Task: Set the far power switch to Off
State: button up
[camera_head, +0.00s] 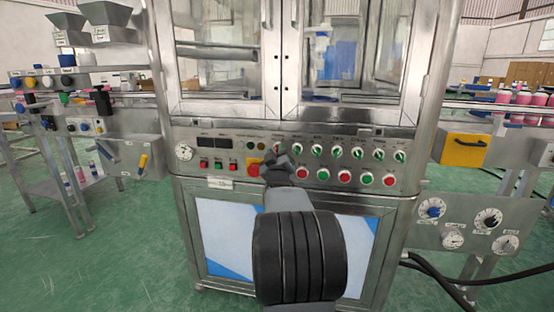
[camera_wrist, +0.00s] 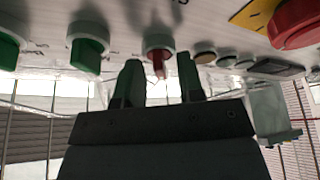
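A row of rotary switches runs along the front panel of the metal cabinet (camera_head: 365,135). Their labels are too small to read, so I cannot tell by name which is the far power switch. My gripper (camera_head: 277,160) is at the left end of this row, in front of the panel. In the wrist view my gripper (camera_wrist: 160,78) is open. A rotary switch with a red handle (camera_wrist: 158,62) stands between its fingertips, with gaps on both sides. Two green-handled switches (camera_wrist: 88,47) (camera_wrist: 8,48) sit beside it.
A red stop button (camera_head: 253,169) on a yellow plate is just left of my gripper; it also shows in the wrist view (camera_wrist: 300,22). Red and green push buttons (camera_head: 345,177) line the panel below the switches. A pressure gauge (camera_head: 184,152) is at the panel's left end.

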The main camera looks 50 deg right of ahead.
jog(key=p+v, duration=0.1)
jog(key=v, duration=1.2)
jog(key=shift+s+a, duration=0.2)
jog(key=shift+a, duration=0.1)
jog(key=shift+f, duration=0.1)
jog(key=w+a+r+n+g+y+p, duration=0.1)
jog(key=w+a+r+g+y+p, duration=0.1)
jog(key=a+r+y+p, duration=0.6)
jog(key=w+a+r+n+g+y+p, duration=0.1)
jog(key=w+a+r+y+p, duration=0.25)
jog(key=a+p, duration=0.75)
jog(key=s+a+r+g+y+p, duration=0.4)
jog(key=s+a+r+g+p, duration=0.4)
jog(key=p, duration=0.8)
jog(key=s+a+r, duration=0.1)
jog(key=s+a, duration=0.2)
jog(key=s, duration=0.1)
jog(key=shift+s+n+p, duration=0.3)
jog(key=shift+n+p, duration=0.1)
jog(key=shift+a, duration=0.1)
